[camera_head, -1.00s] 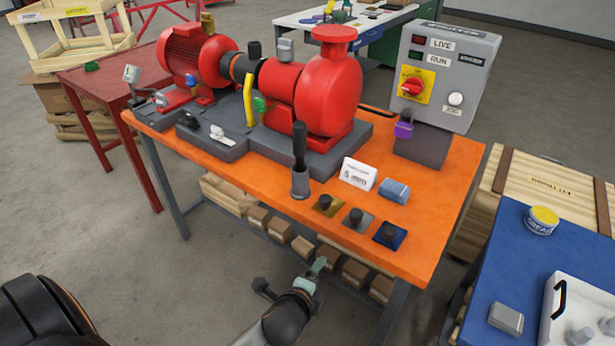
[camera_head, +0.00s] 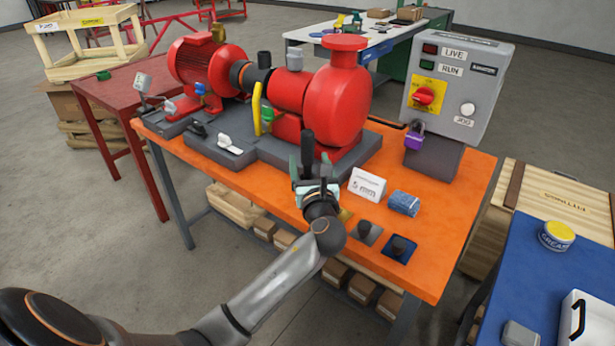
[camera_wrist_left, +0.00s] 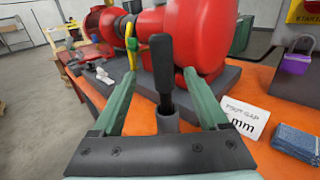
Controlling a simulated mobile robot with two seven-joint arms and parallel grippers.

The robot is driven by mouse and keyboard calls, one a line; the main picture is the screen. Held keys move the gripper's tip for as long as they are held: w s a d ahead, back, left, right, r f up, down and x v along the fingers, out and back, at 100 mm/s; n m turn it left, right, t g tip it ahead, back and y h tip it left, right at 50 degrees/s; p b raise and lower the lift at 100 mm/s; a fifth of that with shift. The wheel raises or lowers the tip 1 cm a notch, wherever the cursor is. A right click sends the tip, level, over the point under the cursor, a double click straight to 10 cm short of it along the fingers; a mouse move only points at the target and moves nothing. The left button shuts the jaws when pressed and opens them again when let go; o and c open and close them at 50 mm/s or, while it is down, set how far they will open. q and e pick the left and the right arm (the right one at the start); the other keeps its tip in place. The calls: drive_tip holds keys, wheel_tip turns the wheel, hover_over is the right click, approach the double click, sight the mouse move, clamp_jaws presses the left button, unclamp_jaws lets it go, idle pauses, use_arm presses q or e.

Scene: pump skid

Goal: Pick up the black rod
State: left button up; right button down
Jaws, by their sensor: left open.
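The black rod (camera_head: 307,146) stands upright in a grey cylindrical holder on the orange table (camera_head: 452,205), in front of the red pump. In the left wrist view the rod (camera_wrist_left: 163,68) rises from the grey holder (camera_wrist_left: 168,118), between the two green fingers. My left gripper (camera_head: 308,168) is open, with a finger on each side of the rod; I see no contact. In the left wrist view the gripper (camera_wrist_left: 160,95) shows gaps on both sides of the rod. In the head view the gripper hides the holder. My right gripper is not in view.
The red pump (camera_head: 338,100) stands close behind the rod. A grey control box (camera_head: 455,85) with a purple padlock (camera_head: 414,138) stands at the right.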

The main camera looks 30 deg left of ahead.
sight(309, 150)
use_arm(q)
drive_tip(key=x, duration=0.6)
drive_tip(key=shift+w, duration=0.35)
clamp_jaws()
idle(0.3)
idle(0.8)
drive_tip(key=shift+r, duration=0.1)
